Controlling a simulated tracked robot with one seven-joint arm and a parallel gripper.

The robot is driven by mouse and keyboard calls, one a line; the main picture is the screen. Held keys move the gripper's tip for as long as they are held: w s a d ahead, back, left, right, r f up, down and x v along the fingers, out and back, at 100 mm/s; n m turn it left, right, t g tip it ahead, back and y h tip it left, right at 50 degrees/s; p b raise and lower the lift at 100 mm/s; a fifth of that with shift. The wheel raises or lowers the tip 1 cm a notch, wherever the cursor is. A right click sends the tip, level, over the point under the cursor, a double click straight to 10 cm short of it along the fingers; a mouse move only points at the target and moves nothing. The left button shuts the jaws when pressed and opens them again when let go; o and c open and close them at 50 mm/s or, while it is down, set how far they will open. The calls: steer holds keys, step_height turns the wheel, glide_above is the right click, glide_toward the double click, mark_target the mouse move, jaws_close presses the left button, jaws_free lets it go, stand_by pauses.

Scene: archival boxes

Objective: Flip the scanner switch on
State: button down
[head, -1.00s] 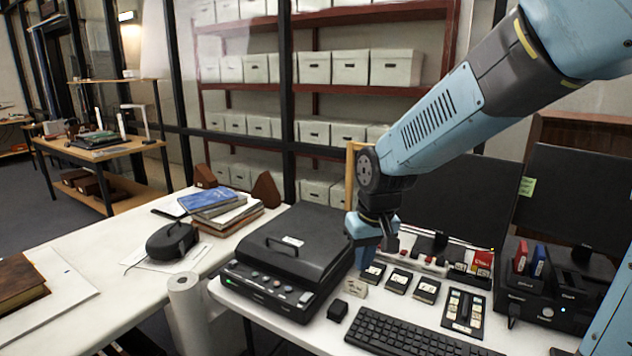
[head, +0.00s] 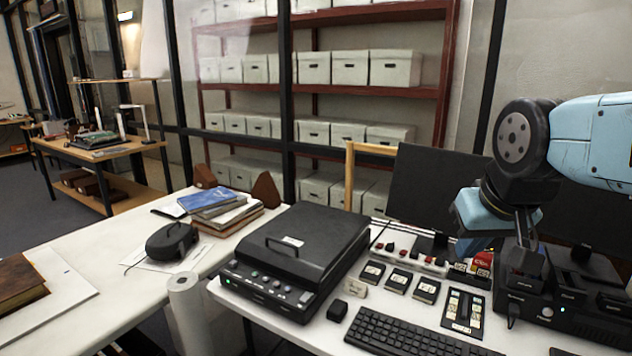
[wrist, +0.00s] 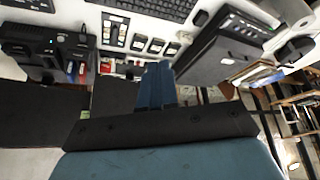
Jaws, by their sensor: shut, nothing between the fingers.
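The black scanner (head: 300,245) sits lid down on the white desk, with a row of buttons and a small green light (head: 228,281) on its front panel. It also shows in the wrist view (wrist: 215,60). Right of it, a pale power strip (head: 410,256) carries several red switches; I cannot tell which way each is tipped. In the wrist view my gripper's fingers (wrist: 157,72) are together.
Two dark monitors (head: 430,190) stand behind the strip. Books (head: 220,207) lie at left.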

steer(key=shift+s+d, duration=0.15)
steer(key=shift+s, duration=0.05)
stand_by(0.4)
